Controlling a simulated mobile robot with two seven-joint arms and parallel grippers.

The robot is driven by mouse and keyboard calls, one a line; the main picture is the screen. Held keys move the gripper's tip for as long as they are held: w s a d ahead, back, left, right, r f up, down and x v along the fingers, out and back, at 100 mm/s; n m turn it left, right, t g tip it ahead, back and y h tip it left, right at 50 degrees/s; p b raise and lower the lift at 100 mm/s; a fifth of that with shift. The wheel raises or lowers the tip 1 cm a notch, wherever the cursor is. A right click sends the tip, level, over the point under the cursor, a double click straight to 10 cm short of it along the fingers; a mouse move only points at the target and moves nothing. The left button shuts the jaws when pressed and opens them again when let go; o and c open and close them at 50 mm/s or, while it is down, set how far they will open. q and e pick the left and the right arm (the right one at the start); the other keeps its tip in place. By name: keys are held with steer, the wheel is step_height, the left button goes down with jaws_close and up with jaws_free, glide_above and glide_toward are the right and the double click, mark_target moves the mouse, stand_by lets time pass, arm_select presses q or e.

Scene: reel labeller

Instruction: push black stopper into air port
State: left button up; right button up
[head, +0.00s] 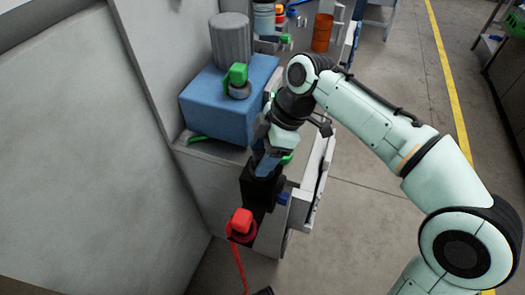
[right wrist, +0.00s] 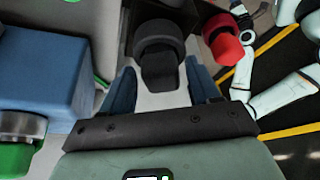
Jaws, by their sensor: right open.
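A black round-headed piece (right wrist: 158,38), which looks like the stopper, shows in the right wrist view with a narrower black stem below its head. The stem lies between the two blue fingers of my right gripper (right wrist: 160,70), which is open. Gaps show between the stem and both fingers. In the head view my right gripper (head: 265,163) points down over a black block (head: 263,188) at the machine's near end. The gripper and wrist hide the stopper there. I cannot make out the air port's opening. My left gripper is not in view.
A red knob (head: 241,222) stands close by on the near side and also shows in the right wrist view (right wrist: 226,46). A blue box (head: 215,105) with a green-capped fitting (head: 237,78) stands behind. A grey wall is at left; open floor lies right.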

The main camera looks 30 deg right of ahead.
steer(key=shift+s+a+f, duration=0.1)
steer(key=shift+f, duration=0.3)
steer(key=shift+r, duration=0.15)
arm_select(q)
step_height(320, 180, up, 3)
steer(key=p, duration=0.5)
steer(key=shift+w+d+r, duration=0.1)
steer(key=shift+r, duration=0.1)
arm_select(e)
steer(key=v, duration=1.4)
steer(key=shift+a, duration=0.1)
